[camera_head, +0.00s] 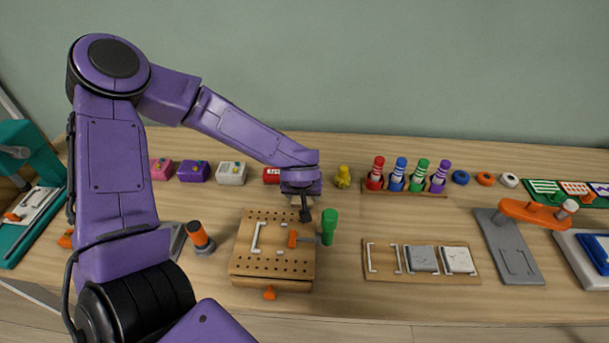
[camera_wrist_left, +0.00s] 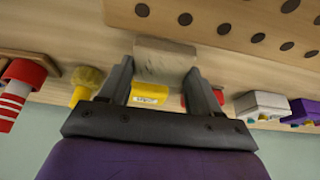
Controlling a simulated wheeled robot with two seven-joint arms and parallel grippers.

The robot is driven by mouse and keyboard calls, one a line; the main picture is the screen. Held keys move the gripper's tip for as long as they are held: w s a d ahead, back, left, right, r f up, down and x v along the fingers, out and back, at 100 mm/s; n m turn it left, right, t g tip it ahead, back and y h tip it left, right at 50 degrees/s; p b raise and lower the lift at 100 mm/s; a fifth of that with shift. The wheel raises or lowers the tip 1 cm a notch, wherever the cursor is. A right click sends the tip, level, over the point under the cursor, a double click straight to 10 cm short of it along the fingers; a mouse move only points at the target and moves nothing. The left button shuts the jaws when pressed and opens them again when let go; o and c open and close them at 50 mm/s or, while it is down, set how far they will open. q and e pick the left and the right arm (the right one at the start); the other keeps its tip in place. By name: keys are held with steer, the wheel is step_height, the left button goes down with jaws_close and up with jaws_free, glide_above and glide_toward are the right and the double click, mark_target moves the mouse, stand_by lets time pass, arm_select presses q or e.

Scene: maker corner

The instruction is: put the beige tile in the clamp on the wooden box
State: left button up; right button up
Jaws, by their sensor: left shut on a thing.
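My left gripper (camera_head: 305,213) hangs over the back right edge of the wooden box (camera_head: 250,268). In the left wrist view its two fingers (camera_wrist_left: 162,70) are shut on the beige tile (camera_wrist_left: 165,56), which sits between the fingertips. In the head view the tile is mostly hidden by the gripper. The box has a top full of holes, white brackets (camera_head: 256,238) and a clamp with an orange part (camera_head: 292,239) and a green handle (camera_head: 329,222). Part of the holed top (camera_wrist_left: 225,27) shows in the left wrist view, beyond the tile. My right gripper is not in view.
Colored bottles (camera_head: 397,176), a yellow figure (camera_head: 343,177) and small boxes (camera_head: 232,173) line the back. An orange-armed press (camera_head: 535,213) stands far right.

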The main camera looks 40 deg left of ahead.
arm_select(q)
steer(key=shift+w+f, duration=0.1)
steer(key=shift+f, duration=0.75)
steer(key=shift+f, duration=0.1)
steer(key=o, duration=1)
steer(key=shift+o, duration=0.2)
